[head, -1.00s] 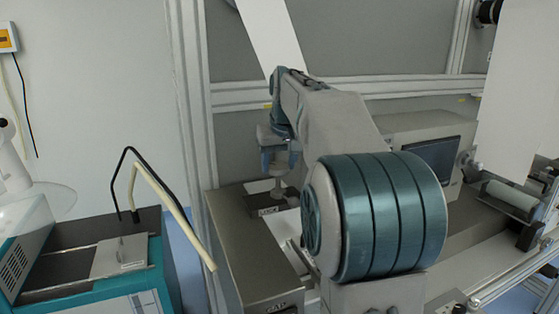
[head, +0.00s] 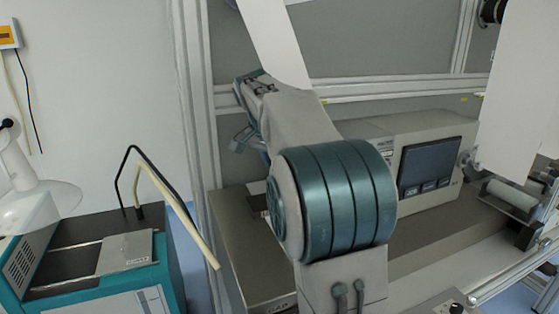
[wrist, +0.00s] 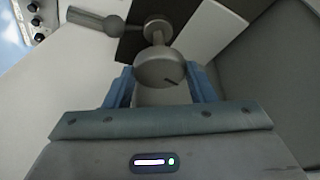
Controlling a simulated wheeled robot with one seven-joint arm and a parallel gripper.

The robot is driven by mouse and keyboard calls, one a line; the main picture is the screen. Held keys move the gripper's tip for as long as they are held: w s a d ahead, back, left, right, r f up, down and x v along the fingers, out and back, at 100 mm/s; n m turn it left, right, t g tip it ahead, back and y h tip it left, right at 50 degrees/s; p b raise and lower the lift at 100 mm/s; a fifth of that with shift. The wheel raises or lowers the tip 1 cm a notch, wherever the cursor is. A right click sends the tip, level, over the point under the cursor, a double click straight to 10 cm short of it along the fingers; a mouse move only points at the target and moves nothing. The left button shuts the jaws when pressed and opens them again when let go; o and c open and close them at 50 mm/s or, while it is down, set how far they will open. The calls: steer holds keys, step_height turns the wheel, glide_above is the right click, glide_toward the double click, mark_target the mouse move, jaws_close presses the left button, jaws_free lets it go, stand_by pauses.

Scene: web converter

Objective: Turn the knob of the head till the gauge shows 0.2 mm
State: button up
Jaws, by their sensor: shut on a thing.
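In the wrist view, a round grey knob (wrist: 160,70) with a dark line on its face sits between the blue fingers of my gripper (wrist: 160,88). A stem runs from it to a round disc, over a dark plate. My gripper is shut on the knob. In the head view my gripper (head: 241,142) shows small and tilted beyond my arm, over the long grey block (head: 238,245). My arm hides the knob there. I cannot make out a gauge reading in either view.
A grey box with a dark screen (head: 430,167) stands right of my arm; its text is too small to read. A teal machine (head: 90,285) with a bent rod is at the left. In the wrist view, a grey lever (wrist: 95,20) lies close by the knob.

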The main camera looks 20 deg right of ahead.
steer(key=m+g+p, duration=0.1)
steer(key=m, duration=0.1)
steer(key=m+p, duration=0.1)
steer(key=m, duration=0.1)
steer(key=shift+w+r+m+g+h, duration=0.2)
steer(key=shift+m+g+h, duration=0.1)
steer(key=shift+g, duration=0.1)
steer(key=m+p, duration=0.1)
steer(key=m, duration=0.1)
steer(key=m+g+p, duration=0.1)
steer(key=m, duration=0.1)
steer(key=shift+w+f+g, duration=0.1)
steer(key=shift+g, duration=0.2)
steer(key=shift+f, duration=0.1)
steer(key=o, duration=0.7)
steer(key=p+v, duration=0.2)
steer(key=v, duration=1.1)
steer(key=shift+r, duration=0.45)
steer(key=shift+w, duration=0.1)
